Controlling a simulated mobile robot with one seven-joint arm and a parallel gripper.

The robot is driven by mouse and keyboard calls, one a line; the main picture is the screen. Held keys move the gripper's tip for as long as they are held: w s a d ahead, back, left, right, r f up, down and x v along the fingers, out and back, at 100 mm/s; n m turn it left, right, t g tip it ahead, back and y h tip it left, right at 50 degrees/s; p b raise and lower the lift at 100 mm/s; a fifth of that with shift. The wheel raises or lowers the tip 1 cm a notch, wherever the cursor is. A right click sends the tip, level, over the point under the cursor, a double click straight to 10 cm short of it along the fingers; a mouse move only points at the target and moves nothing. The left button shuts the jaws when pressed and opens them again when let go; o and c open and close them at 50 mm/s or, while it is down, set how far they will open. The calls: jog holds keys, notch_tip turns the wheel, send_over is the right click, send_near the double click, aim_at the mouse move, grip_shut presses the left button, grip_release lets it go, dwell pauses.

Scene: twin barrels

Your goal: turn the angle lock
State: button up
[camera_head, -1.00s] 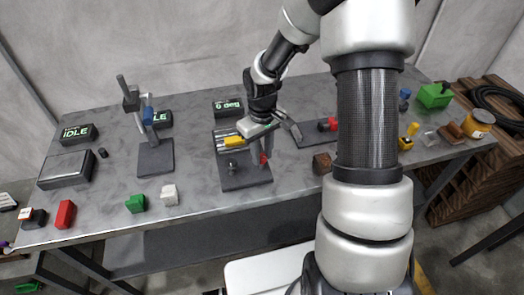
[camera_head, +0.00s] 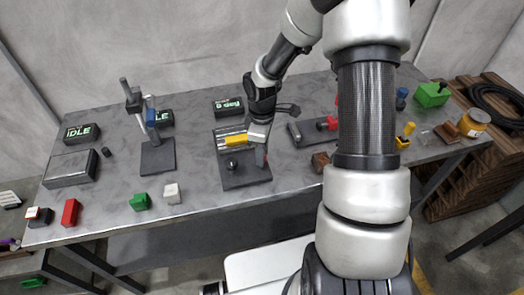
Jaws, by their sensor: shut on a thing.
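The angle lock is a dark base plate (camera_head: 234,178) near the middle of the table, with a dark round knob (camera_head: 232,165), a yellow block (camera_head: 235,140) and a striped plate at its back. A small red part (camera_head: 267,158) shows at its right side, mostly hidden by my gripper. My gripper (camera_head: 261,162) points down over the right side of the plate and is shut on this red part. Its fingertips are small and partly unclear. A display (camera_head: 228,106) behind the plate shows green text ending in "deg"; the digit is blurred.
A dark device with a red knob (camera_head: 325,124) and a brown block (camera_head: 320,161) stand to the right. A stand with a blue part (camera_head: 151,115) is to the left. Green (camera_head: 140,201) and white (camera_head: 172,193) blocks lie near the front edge. Bare tabletop lies between them.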

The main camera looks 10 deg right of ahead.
dwell(0.3)
jog(key=o, duration=1)
jog(key=shift+o, duration=0.2)
jog(key=shift+r, duration=0.15)
notch_tip(320, 180, up, 17)
jog(key=p, duration=0.1)
jog(key=shift+r, duration=0.1)
